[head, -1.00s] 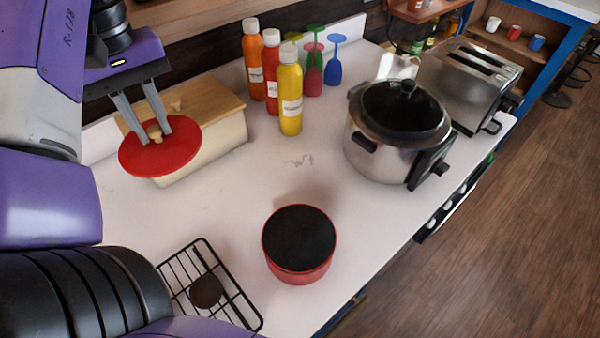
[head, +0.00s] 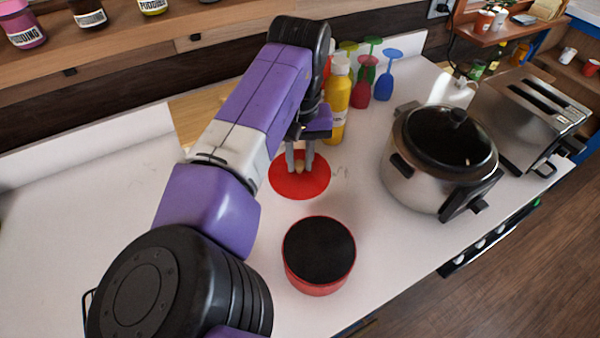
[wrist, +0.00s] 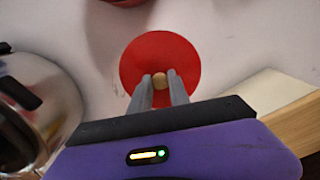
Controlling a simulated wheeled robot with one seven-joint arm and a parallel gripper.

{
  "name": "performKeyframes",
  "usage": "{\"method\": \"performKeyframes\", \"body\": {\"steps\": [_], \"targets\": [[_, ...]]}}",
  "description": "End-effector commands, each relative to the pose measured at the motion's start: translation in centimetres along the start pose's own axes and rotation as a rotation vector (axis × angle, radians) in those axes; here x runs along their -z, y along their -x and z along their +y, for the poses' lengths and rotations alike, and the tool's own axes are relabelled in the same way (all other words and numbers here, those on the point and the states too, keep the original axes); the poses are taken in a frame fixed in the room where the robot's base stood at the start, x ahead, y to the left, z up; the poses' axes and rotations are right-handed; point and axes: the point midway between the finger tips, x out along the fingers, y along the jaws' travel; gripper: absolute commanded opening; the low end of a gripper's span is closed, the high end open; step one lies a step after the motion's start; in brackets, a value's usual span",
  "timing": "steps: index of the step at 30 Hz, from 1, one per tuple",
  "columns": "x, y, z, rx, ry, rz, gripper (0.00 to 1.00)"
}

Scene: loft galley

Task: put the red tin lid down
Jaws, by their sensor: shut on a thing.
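The red tin lid (head: 300,184) is a flat red disc with a small wooden knob. My gripper (head: 300,166) is shut on that knob and holds the lid roughly level, at or just above the white counter; I cannot tell whether it touches. The lid (wrist: 160,52) and the finger tips of my gripper (wrist: 159,80) also show in the wrist view. The open red tin (head: 319,262), dark inside, stands on the counter (head: 80,210) in front of the lid in the head view.
A steel slow cooker (head: 411,176) with a dark glass lid stands to the right, and a toaster (head: 520,115) beyond it. A yellow bottle (head: 336,110) and coloured goblets (head: 388,75) stand behind the lid. My arm hides part of the wooden-lidded box (head: 195,112). The left counter is clear.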

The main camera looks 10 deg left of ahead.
Motion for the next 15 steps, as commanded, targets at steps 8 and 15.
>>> {"method": "performKeyframes", "body": {"steps": [8, 15], "targets": [[0.0, -2.5, 0.0, 0.0, 0.001, -0.001, 0.0], [0.0, -5.5, 0.0, 0.001, 0.001, -0.001, 0.0]]}}
